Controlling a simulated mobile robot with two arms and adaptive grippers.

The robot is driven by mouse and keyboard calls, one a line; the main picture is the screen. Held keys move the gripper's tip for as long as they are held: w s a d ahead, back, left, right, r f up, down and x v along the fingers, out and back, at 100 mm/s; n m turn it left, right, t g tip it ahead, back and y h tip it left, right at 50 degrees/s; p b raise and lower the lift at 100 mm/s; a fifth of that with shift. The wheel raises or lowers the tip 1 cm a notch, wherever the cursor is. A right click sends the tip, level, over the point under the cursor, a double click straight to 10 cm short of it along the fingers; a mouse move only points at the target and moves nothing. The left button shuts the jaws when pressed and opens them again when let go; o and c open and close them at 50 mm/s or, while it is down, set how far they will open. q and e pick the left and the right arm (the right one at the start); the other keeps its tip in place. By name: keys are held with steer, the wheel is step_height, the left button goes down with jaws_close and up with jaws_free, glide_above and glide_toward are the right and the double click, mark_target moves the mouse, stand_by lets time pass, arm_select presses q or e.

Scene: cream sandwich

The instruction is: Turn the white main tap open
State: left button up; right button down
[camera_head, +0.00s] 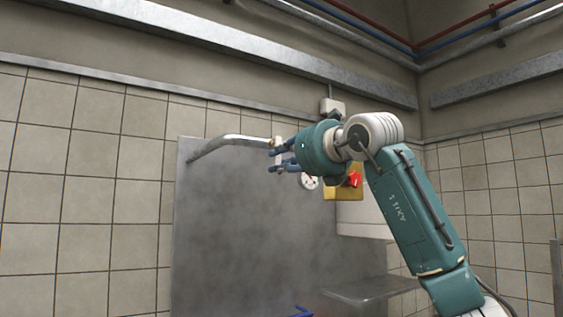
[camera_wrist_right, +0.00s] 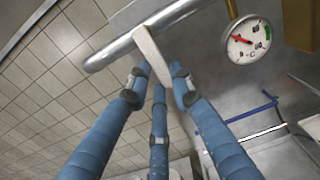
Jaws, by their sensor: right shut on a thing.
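The white main tap (camera_head: 277,146) is a flat white lever on a bare metal pipe (camera_head: 226,141) that sticks out along a grey steel panel. In the right wrist view the lever (camera_wrist_right: 152,56) stands across the pipe (camera_wrist_right: 112,52), between my blue fingers. My right gripper (camera_head: 272,159) is shut on the lever; its fingers (camera_wrist_right: 158,88) reach it from both sides. The fingers and hand hide part of the lever and the pipe's right end in the head view. My left gripper is not in view.
A round dial gauge (camera_head: 309,183) sits just right of the hand. A yellow box (camera_head: 343,193) with a red knob (camera_head: 355,180) is close behind the wrist. A steel shelf (camera_head: 368,289) juts out lower right. Room left of the steel panel (camera_head: 225,240) is clear.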

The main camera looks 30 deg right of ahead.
steer(key=shift+s+r, duration=0.1)
steer(key=shift+r, duration=0.15)
steer(key=c, duration=1.7)
jaws_free()
steer(key=shift+o, duration=1.1)
steer(key=shift+f, duration=0.15)
steer(key=s, duration=1.2)
steer(key=shift+d, duration=0.25)
steer(key=shift+w, duration=0.1)
